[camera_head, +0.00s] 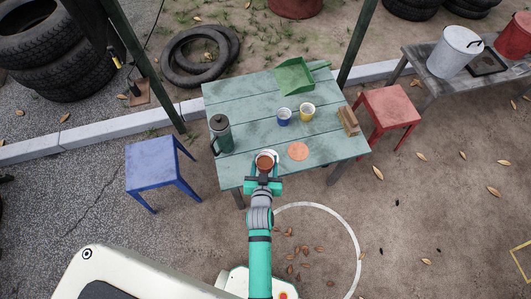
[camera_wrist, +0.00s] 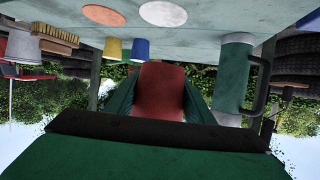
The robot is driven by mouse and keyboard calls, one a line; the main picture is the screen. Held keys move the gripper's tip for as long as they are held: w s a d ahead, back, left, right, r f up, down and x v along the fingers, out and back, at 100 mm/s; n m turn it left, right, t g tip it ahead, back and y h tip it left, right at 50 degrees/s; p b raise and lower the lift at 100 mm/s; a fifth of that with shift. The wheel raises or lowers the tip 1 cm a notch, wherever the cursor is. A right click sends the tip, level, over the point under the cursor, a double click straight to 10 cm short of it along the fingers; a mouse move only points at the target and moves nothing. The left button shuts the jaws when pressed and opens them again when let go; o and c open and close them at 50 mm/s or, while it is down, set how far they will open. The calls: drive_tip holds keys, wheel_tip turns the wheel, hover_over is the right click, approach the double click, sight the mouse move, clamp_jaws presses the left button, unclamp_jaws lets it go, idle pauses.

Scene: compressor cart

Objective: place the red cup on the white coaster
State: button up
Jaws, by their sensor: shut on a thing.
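The red cup (camera_head: 265,162) is between the fingers of my gripper (camera_head: 264,168), at the near edge of the green table. The wrist view, which is upside down, also shows the cup (camera_wrist: 162,92) between both fingers (camera_wrist: 160,105), raised above the tabletop. The white coaster (camera_head: 269,153) shows just behind the cup in the head view and is partly hidden by it. It is in plain sight in the wrist view (camera_wrist: 163,13), apart from the cup. I cannot tell the exact height of the cup above the table.
An orange coaster (camera_head: 298,151) lies right of the white one. A blue cup (camera_head: 284,117), a yellow cup (camera_head: 307,112), a brush (camera_head: 348,121) and a green dustpan (camera_head: 294,77) are farther back. A dark green flask (camera_head: 221,134) stands at the left. Table (camera_head: 255,101) space between is bare.

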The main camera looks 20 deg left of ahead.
drive_tip(key=w+f, duration=0.2)
drive_tip(key=w+a+f, duration=0.1)
drive_tip(key=w+f, duration=0.1)
drive_tip(key=w, duration=0.1)
drive_tip(key=w+f, duration=0.2)
drive_tip(key=shift+w+a, duration=0.15)
drive_tip(key=shift+w, duration=0.05)
drive_tip(key=shift+w+a+f, duration=0.1)
drive_tip(key=shift+w+f, duration=0.4)
drive_tip(key=shift+f, duration=0.1)
drive_tip(key=shift+w+f, duration=0.1)
drive_tip(key=shift+f, duration=1.6)
drive_tip(key=shift+f, duration=0.15)
drive_tip(key=o, duration=1.2)
drive_tip(key=shift+c, duration=0.2)
